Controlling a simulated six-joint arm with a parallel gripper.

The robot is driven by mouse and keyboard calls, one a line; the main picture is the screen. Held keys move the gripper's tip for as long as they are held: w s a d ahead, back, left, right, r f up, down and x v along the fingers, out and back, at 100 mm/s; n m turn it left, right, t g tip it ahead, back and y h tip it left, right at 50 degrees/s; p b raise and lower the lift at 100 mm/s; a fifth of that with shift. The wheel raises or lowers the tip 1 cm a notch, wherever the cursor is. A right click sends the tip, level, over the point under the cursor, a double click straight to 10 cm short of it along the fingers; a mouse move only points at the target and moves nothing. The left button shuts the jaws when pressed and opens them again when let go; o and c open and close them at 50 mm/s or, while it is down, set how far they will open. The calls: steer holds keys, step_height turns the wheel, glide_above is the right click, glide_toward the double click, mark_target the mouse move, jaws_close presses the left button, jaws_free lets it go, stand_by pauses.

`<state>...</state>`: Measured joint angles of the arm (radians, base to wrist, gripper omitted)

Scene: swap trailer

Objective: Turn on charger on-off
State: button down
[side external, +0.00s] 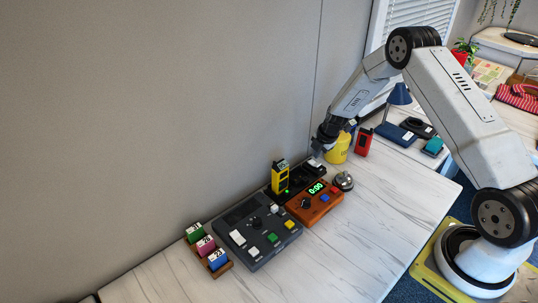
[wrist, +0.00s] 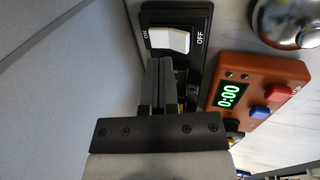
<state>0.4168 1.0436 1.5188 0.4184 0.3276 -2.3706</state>
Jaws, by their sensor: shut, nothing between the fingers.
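The charger is a black base with a white on-off rocker switch (wrist: 168,40), marked ON on its left and OFF on its right in the wrist view. In the side view the rocker (side external: 315,163) sits at the base's far end. A yellow handset (side external: 280,177) stands upright at the near end, with a small green light by it. My gripper (wrist: 160,66) is shut and empty, its fingertips close beside the rocker. My gripper (side external: 318,148) appears just above that end in the side view. I cannot tell whether it touches, or which way the rocker is tilted.
An orange timer (side external: 315,201) reading 0:00 and a silver bell (side external: 343,181) stand beside the charger. A grey control box (side external: 256,227) and a rack of coloured blocks (side external: 209,249) are nearer. A yellow cup (side external: 339,147) stands behind. The grey wall is close; the front table is clear.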

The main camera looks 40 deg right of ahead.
mark_target(317, 165)
step_height(317, 165, up, 12)
steer(key=shift+s+f, duration=0.25)
steer(key=shift+s, duration=0.2)
stand_by(0.4)
steer(key=s+a+r+m, duration=0.3)
steer(key=s+a+m, duration=0.6)
steer(key=s+a, duration=0.1)
steer(key=s+a+r+m+g, duration=0.1)
steer(key=s+a+r+m, duration=0.2)
steer(key=s+a+m, duration=0.6)
steer(key=shift+s+a+r, duration=0.2)
steer(key=shift+s+a, duration=0.35)
steer(key=shift+s, duration=1)
